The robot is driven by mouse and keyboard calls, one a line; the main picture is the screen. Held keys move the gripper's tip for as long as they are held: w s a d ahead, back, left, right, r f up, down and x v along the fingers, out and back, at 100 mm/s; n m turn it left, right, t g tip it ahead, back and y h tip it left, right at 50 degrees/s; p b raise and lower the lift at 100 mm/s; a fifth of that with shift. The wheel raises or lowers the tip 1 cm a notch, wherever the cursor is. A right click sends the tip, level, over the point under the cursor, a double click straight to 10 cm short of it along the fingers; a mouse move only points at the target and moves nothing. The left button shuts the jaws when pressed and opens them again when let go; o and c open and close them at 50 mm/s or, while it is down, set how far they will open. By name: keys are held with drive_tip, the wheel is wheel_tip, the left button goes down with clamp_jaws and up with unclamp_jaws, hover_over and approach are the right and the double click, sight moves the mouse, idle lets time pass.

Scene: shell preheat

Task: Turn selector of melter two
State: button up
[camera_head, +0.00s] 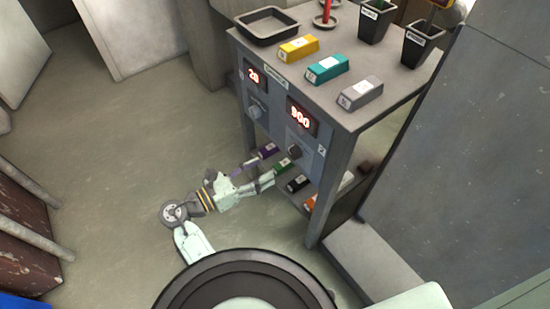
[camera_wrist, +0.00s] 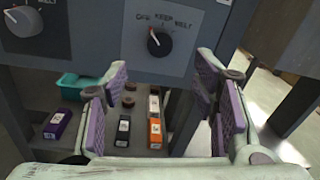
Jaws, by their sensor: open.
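The selector of melter two (camera_head: 294,151) is a dark round knob on the grey panel, beside a "2" label and below the red "900" display (camera_head: 300,116). In the wrist view the selector (camera_wrist: 160,42) sits under the marks OFF, KEEP and MELT, and its white pointer looks turned up and left, toward OFF. My gripper (camera_head: 264,169) is low in front of the panel, left of and below this knob. In the wrist view my gripper (camera_wrist: 162,74) is open and empty, with its purple-padded fingers spread below the knob and apart from it.
Another selector (camera_wrist: 21,20) is on the panel at left, under a "20" display (camera_head: 254,75). A lower shelf holds purple, black and orange bars (camera_wrist: 155,132) and a teal tray (camera_wrist: 78,84). The top carries a black tray (camera_head: 267,25), bars and pots. A table leg (camera_head: 325,190) stands right.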

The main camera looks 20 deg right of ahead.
sight(291, 154)
drive_tip(key=x, duration=1)
drive_tip(key=shift+p, duration=0.4)
drive_tip(key=shift+c, duration=0.5)
drive_tip(key=c, duration=1.1)
